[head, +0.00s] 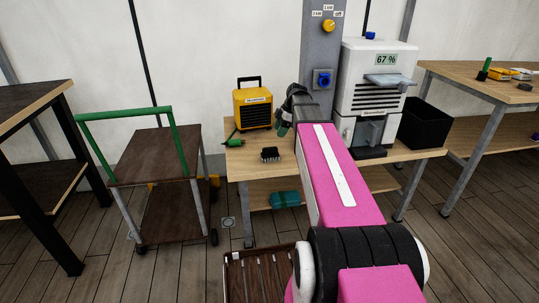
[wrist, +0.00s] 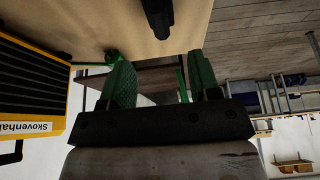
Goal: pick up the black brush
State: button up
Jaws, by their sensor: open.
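The black brush (head: 270,155) lies on the wooden table (head: 248,166), near its front edge, in front of the yellow heater. My gripper (head: 284,127) is in the head view above the table, behind and to the right of the brush and apart from it. In the wrist view its two green fingers (wrist: 162,88) are spread with nothing between them. A dark object at the top edge of the wrist view (wrist: 158,16) looks like the brush, partly cut off.
The yellow heater (head: 254,109) stands close left of my gripper. A green plug (head: 234,143) lies left of the brush. A white machine (head: 374,92) and a black bin (head: 426,122) stand to the right. A cart with a green handle (head: 153,156) is at the left.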

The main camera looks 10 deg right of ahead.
aim_at(270, 147)
jog(key=x, duration=0.4)
jog(key=shift+f, duration=0.15)
jog(key=shift+a+x, duration=0.2)
jog(key=shift+x, duration=3)
grip_shut()
